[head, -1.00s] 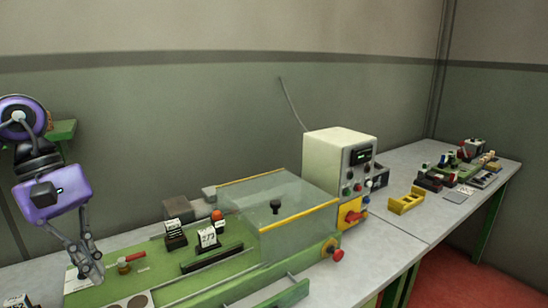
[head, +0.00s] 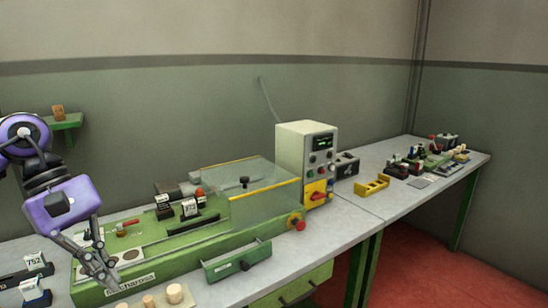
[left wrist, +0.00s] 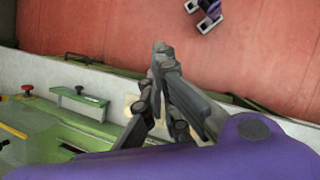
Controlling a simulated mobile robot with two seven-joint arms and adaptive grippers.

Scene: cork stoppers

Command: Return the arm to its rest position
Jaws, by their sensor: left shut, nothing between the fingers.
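My left gripper (head: 112,284) is at the lower left of the head view, beside the front left part of the green machine (head: 150,258). Its fingers are shut and empty. In the left wrist view the fingertips (left wrist: 162,52) come together over the table's front edge and the red floor. Small pale corks (head: 175,293) stand at the table's front, just right of the gripper; the fingers partly hide similar pale pieces in the left wrist view.
A clear cover (head: 262,195) sits on the machine, with a cream control box (head: 305,160) behind. A yellow holder (head: 371,185) stands to the right. A wall shelf (head: 66,122) is behind my left arm.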

